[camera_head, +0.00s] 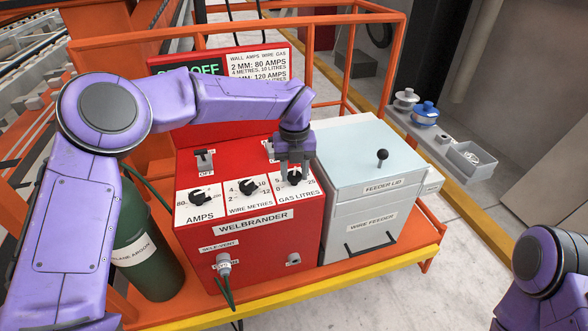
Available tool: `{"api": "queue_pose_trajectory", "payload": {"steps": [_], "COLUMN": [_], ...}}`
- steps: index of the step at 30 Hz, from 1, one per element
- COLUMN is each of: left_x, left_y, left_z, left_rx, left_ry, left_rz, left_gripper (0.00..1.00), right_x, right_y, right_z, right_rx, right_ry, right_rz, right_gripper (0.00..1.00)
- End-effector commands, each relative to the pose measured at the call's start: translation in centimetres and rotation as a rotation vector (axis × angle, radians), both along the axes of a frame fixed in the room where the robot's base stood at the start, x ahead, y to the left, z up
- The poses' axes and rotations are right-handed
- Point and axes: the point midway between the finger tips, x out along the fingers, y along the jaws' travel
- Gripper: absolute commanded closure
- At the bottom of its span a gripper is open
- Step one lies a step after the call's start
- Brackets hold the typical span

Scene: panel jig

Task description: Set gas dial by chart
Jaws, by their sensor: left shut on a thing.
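The red welder box labelled WELBRANDER (262,234) stands on an orange platform. Its sloped face bears three dials. The gas litres dial (295,176) is at the right, with marks including 0, 5 and 25. My left gripper (294,170) reaches down from above and is shut on its black knob, which it partly hides. The amps dial (203,197) and wire metres dial (250,187) are to its left. The chart (258,67) on the red back panel lists wall, amps, wire and gas; my arm covers its lower rows.
A green argon cylinder (146,250) is at the left. Orange rails (340,19) surround the back. Spools (424,112) sit on a side ledge.

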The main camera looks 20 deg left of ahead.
Motion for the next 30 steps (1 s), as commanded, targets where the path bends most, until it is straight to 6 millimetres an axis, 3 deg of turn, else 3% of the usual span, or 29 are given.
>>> {"api": "queue_pose_trajectory", "payload": {"steps": [18,30], "left_x": [0.1,0.1], "left_y": [0.1,0.1], "left_z": [0.2,0.0], "left_rx": [0.002,0.003], "left_ry": [-0.001,-0.002], "left_rz": [-0.446,-0.62], "left_gripper": [0.88,0.88], "right_x": [0.0,0.0], "right_y": [0.0,0.0], "right_z": [3.3,4.3], "right_rx": [0.0,0.0], "right_ry": [0.0,0.0], "right_rz": [0.0,0.0], "right_gripper": [0.57,0.57]}}
